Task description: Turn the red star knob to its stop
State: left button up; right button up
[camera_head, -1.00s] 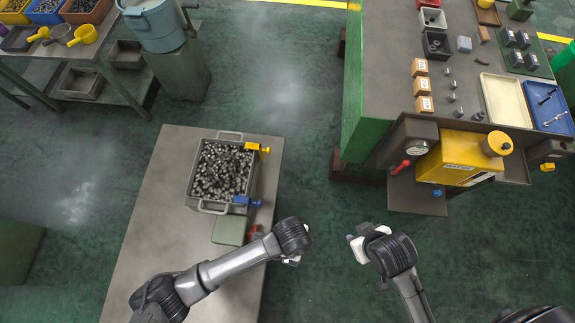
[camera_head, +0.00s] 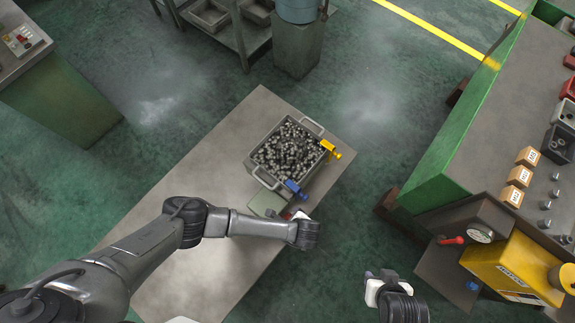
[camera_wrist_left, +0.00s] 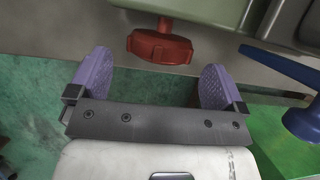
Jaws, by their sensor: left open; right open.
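The red star knob (camera_wrist_left: 160,47) shows in the left wrist view, on a red stem at the side of a pale green body. The pale green box (camera_head: 265,203) is below the metal bin in the head view; a small red patch (camera_head: 287,214) is beside my left gripper (camera_head: 301,216). In the left wrist view my left gripper (camera_wrist_left: 154,78) is open, its purple pads apart. The knob lies ahead of the gap between them, not gripped. My right gripper (camera_head: 373,283) is open and empty, over the floor to the right.
A metal bin of small parts (camera_head: 289,153) stands on the grey table (camera_head: 215,150), with a yellow valve (camera_head: 332,150) and a blue valve (camera_head: 294,187). The blue handle (camera_wrist_left: 285,68) is close right of my left gripper. A yellow machine (camera_head: 505,268) stands at right.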

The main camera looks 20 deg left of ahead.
pick_arm(q)
jog(key=shift+x, duration=1.65)
jog(key=shift+c, duration=0.5)
jog(key=c, duration=0.8)
jog(key=shift+g, duration=0.3)
jog(key=g+b, duration=0.1)
jog(key=g+y+b, duration=0.1)
jog(key=shift+w+d+f+m+g, duration=0.15)
jog(key=shift+w+m+g, duration=0.1)
jog(key=shift+m+g, duration=0.15)
jog(key=shift+m+g+y+b, duration=0.3)
jog(key=shift+g+y+b, duration=0.6)
jog(key=shift+g+b, duration=0.4)
jog(key=shift+w, duration=0.1)
